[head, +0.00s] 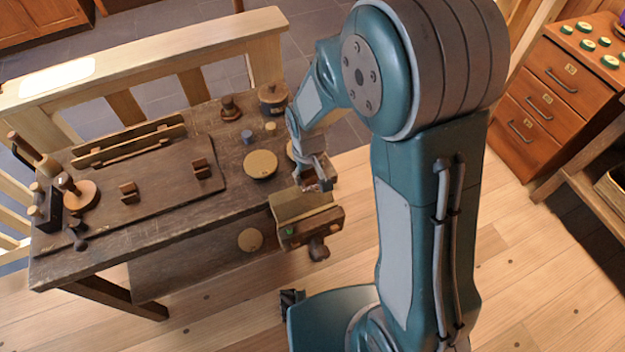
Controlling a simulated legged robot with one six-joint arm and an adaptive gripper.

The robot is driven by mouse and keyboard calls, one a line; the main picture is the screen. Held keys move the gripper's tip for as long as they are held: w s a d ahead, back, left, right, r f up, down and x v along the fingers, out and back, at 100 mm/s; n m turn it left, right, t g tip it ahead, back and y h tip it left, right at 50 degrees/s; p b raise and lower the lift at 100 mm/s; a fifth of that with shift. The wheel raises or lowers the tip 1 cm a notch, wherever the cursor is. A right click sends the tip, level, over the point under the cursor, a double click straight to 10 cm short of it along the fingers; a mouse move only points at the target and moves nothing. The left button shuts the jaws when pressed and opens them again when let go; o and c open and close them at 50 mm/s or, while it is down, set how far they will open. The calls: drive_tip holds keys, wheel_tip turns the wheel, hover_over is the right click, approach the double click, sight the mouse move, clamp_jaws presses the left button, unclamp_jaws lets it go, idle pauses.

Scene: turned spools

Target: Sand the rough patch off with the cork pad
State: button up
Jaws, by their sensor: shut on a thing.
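My gripper (314,178) is at the right end of the workbench, above the vise, with its fingers pointing down. It is shut on a small reddish-brown block (322,186), which looks like the cork pad; the fingers hide part of it. The vise (312,226) has wooden jaws and hangs off the bench's right front edge. A small green piece (290,230) shows at its front jaw. I cannot make out the rough patch, nor whether the block touches anything beneath it.
The dark workbench (230,195) carries a round tan disc (260,164), a lidded pot (273,98), a blue cylinder (247,136) and a turned wooden piece (231,108). Tools crowd its left end. A drawer cabinet (560,90) stands at right.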

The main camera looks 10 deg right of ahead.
drive_tip(key=shift+a+r, duration=0.4)
drive_tip(key=shift+r, duration=0.45)
drive_tip(key=shift+d+r, duration=0.45)
drive_tip(key=shift+r, duration=0.2)
drive_tip(key=shift+d+r, duration=0.4)
drive_tip(key=shift+r, duration=0.25)
drive_tip(key=shift+a, duration=0.6)
drive_tip(key=shift+d, duration=0.1)
